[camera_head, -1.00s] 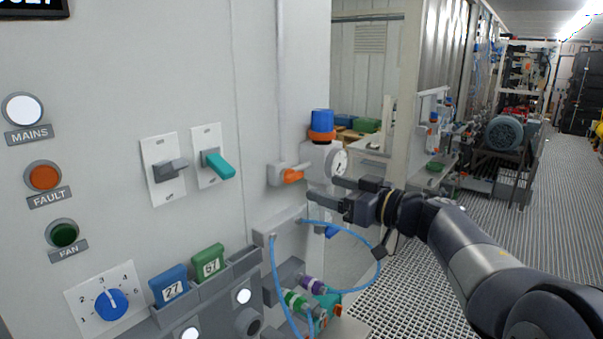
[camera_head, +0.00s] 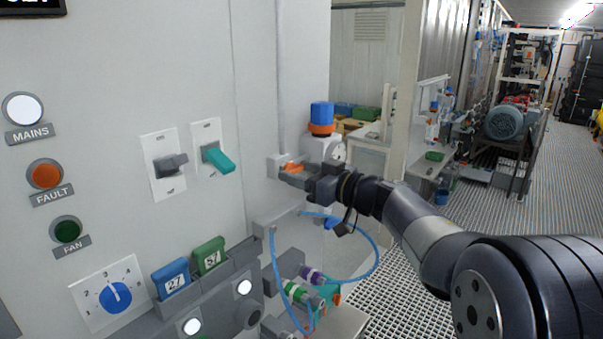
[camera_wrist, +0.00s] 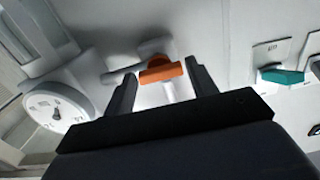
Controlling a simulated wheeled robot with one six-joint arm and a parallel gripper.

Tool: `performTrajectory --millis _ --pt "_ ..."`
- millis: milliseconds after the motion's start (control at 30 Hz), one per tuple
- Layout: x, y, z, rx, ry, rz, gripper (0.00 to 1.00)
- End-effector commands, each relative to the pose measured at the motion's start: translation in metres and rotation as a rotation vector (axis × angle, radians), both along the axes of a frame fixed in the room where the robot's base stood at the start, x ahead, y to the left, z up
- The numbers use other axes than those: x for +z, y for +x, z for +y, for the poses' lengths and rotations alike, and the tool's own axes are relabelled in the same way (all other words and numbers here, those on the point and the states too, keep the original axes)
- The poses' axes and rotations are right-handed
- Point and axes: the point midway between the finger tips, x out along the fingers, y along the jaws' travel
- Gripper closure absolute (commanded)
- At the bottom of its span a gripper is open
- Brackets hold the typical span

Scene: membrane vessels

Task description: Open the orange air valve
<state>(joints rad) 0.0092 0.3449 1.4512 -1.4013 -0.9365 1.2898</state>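The orange air valve handle (camera_head: 292,168) sits on a grey fitting on the panel's right side, below a vertical pipe. In the wrist view the orange handle (camera_wrist: 162,73) lies crosswise between the two fingertips. My gripper (camera_head: 290,176) is at the valve in the head view and partly covers it. In the wrist view my gripper (camera_wrist: 158,78) has its fingers apart, one on each side of the handle. A narrow gap seems to show at the left finger; contact at the right finger cannot be told.
A round gauge (camera_wrist: 58,108) is close to the left of the fingers. A teal lever switch (camera_head: 217,158) and a grey one (camera_head: 170,165) are on the panel to the left. A blue hose (camera_head: 372,265) loops below my arm.

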Motion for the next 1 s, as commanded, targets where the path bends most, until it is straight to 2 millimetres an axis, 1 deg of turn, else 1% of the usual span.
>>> performTrajectory --millis 33,300,367,667,867,1000 --pt "0.0 -0.0001 -0.0001 0.0 0.0 0.0 0.5" --pt "0.0001 -0.0002 -0.0001 0.0 0.0 0.0 0.72" --pt "0.0001 -0.0002 -0.0001 0.0 0.0 0.0 0.76" --pt "0.0002 -0.0003 -0.0002 0.0 -0.026 -0.034 0.76" --pt "0.0003 -0.0003 -0.0002 0.0 -0.094 -0.121 0.76" --pt "0.0 -0.0002 -0.0002 0.0 -0.166 -0.213 0.76"
